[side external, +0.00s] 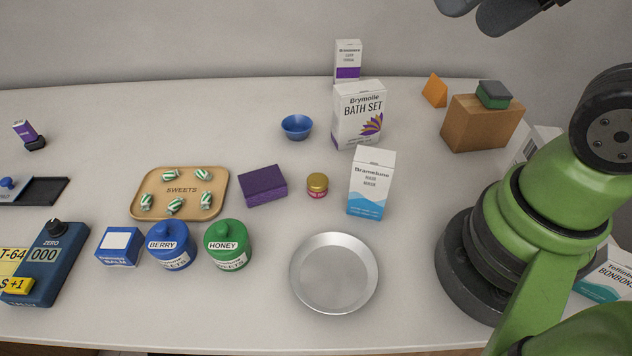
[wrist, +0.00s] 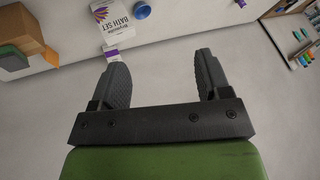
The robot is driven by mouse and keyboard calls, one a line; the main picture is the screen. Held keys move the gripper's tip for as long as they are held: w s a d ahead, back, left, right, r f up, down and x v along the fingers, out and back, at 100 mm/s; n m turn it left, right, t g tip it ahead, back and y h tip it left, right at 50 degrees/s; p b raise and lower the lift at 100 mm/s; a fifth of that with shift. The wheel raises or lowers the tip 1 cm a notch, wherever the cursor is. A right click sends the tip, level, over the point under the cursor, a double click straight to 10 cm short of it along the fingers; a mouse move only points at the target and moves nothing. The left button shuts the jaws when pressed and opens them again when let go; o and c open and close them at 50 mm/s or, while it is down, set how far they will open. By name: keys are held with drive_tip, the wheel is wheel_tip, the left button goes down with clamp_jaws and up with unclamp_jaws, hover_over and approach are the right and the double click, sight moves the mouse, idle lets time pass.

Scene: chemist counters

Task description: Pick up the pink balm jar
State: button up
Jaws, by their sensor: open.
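The pink balm jar (side external: 317,191) is small, with a gold lid and a pink label. It stands upright on the counter in the side external view, between a purple block and a white and blue box. I cannot make the jar out in the wrist view. My gripper (wrist: 160,63) shows in the wrist view with its two dark fingers wide apart and nothing between them. It is well away from the jar, with bare wall or floor behind the fingers.
The purple block (side external: 263,186) is left of the jar and the Bramelune box (side external: 371,184) right of it. A metal dish (side external: 334,308) lies in front. A blue bowl (side external: 296,127) and the Bath Set box (side external: 359,115) stand behind. A sweets tray (side external: 220,211) is farther left.

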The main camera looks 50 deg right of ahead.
drive_tip(key=m+g+h, duration=0.1)
drive_tip(key=g+h, duration=0.1)
drive_tip(key=g, duration=0.5)
hover_over(317, 179)
drive_tip(key=f, duration=2.4)
drive_tip(key=shift+w, duration=0.2)
drive_tip(key=f, duration=0.5)
drive_tip(key=shift+s+f, duration=0.25)
drive_tip(key=shift+f, duration=0.15)
drive_tip(key=c, duration=1)
